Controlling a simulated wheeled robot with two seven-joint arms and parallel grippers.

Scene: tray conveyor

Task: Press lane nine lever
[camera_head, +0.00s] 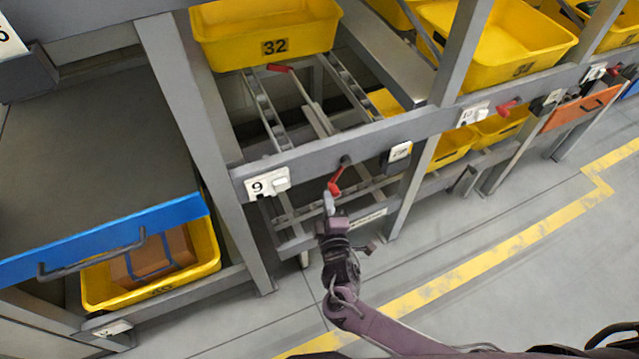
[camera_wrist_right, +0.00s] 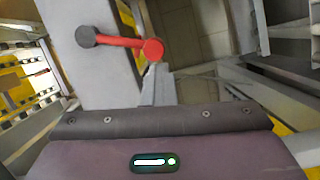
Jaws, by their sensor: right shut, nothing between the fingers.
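The lane nine lever (camera_head: 336,180) is a red arm on a dark pivot, hanging from the grey front rail to the right of the "9" label (camera_head: 258,187). In the right wrist view the lever (camera_wrist_right: 118,41) runs from a grey pivot at left to a red ball end. My right gripper (camera_head: 329,203) is shut and empty, its pale fingertips right at the lever's lower end. In the wrist view the fingertips (camera_wrist_right: 154,82) reach up to the ball's underside; I cannot tell whether they touch. My left gripper is not in view.
A yellow tray marked 32 (camera_head: 268,36) sits high at the back of this lane. Another red lever (camera_head: 508,106) is on the rail farther right. A blue-edged shelf (camera_head: 110,240) stands at left. The floor at lower right is open, with yellow tape (camera_head: 480,262).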

